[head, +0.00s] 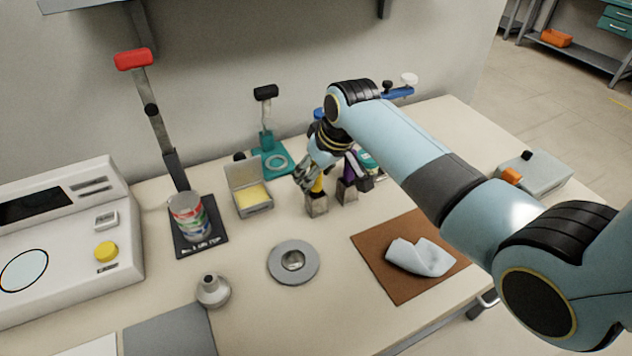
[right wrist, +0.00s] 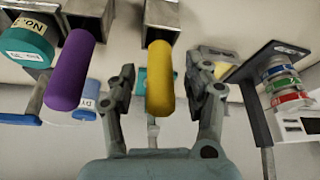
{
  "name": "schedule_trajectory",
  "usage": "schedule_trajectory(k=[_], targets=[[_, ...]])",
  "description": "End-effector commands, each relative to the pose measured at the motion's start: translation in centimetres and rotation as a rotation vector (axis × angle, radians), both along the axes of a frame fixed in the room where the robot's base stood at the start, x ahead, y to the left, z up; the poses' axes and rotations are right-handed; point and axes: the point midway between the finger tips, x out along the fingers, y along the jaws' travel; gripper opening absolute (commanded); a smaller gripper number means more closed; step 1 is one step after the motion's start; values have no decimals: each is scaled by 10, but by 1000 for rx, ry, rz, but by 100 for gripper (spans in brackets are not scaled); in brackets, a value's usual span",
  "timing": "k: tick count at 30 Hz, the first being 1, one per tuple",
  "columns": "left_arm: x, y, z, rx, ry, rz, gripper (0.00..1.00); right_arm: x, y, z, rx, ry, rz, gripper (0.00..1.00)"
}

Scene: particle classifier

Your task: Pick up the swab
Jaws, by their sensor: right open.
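A yellow round-ended stick (right wrist: 160,85) stands in a grey block holder (head: 317,206) near the middle of the table. A purple stick (right wrist: 70,75) stands in a second grey block (head: 347,193) just to its right in the head view. I cannot tell which of the two sticks is the swab. My right gripper (head: 311,182) reaches down over the yellow stick. In the right wrist view, its open fingers (right wrist: 165,85) are on either side of the yellow stick, with gaps visible. My left gripper is out of view.
A small open box with a yellow pad (head: 249,196), a can on a black stand (head: 189,217) and a grey ring (head: 293,262) are nearby. A brown mat with a white cloth (head: 420,257) lies front right. A teal stand (head: 270,157) is behind.

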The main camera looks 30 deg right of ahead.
Motion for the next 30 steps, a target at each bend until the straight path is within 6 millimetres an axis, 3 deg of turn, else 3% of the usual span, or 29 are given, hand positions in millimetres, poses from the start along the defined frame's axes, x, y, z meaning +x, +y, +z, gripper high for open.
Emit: schedule_trajectory(k=[5, 16, 25, 30], targets=[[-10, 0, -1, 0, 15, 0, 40, 0, 0, 0, 0, 0, 0, 49], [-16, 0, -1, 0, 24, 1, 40, 0, 0, 0, 0, 0, 0, 0], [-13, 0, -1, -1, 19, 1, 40, 0, 0, 3, 0, -1, 0, 0], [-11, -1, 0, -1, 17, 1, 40, 1, 0, 26, 0, -4, 0, 0]])
